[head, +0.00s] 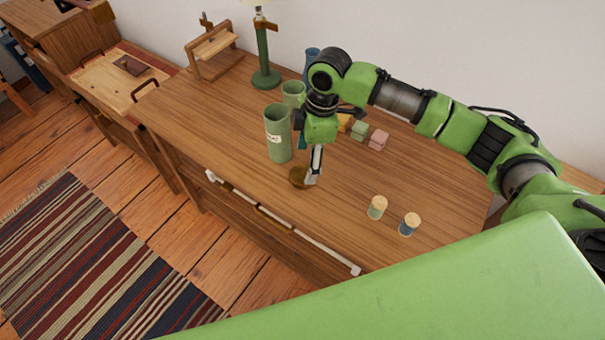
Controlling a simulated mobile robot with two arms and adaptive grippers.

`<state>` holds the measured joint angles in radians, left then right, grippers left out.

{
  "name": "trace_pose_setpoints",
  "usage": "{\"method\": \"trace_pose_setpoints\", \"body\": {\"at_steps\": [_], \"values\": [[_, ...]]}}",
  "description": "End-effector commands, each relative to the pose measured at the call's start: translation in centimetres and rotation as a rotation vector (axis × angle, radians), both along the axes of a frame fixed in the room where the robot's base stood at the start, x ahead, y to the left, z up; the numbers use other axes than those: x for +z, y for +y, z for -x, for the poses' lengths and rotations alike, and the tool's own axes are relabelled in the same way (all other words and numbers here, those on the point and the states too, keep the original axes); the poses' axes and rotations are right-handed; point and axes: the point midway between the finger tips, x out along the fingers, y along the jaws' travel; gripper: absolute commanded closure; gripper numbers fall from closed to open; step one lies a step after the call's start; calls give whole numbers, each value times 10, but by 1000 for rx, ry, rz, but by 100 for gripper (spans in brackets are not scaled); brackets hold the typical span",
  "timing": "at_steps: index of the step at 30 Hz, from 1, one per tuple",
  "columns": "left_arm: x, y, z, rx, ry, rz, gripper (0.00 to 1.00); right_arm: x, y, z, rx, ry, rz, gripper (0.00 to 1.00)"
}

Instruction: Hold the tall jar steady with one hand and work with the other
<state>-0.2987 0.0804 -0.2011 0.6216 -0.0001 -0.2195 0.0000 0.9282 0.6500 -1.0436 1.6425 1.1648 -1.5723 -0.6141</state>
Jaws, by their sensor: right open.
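The tall jar (278,136) is a green cylinder with a white label, standing upright on the wooden desk. My right gripper (314,174) points down to the right of the jar, apart from it. It is open, with its fingertips low over the desk beside a small round brown piece (297,177). I cannot tell whether the fingers touch that piece or whether it is a lid or a bowl. My left gripper is not in view, and nothing is seen holding the jar.
A green mug (293,93) stands behind the jar, and a blue vessel (312,55) is partly hidden by my arm. Pink (378,139) and green (359,130) blocks lie at right. Two cork-topped jars (377,207) (409,224) stand near the front. A green lamp (265,65) stands behind.

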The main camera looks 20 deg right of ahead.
Motion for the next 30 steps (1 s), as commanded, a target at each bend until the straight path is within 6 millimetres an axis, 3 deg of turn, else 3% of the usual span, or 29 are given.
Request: {"method": "trace_pose_setpoints", "body": {"at_steps": [4, 13, 24, 25, 28, 30], "values": [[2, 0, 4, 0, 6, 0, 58, -8, 2, 1, 0, 2, 0, 34], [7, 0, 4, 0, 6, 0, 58, -47, 8, 0, 1, 2, 0, 34], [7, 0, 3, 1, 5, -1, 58, -51, 9, 0, 1, 0, 0, 34], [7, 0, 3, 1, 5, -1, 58, -51, 9, 0, 1, 0, 0, 36], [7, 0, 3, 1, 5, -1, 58, -51, 9, 0, 1, 0, 0, 62], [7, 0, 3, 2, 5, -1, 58, -51, 9, 0, 1, 0, 0, 65]]}}
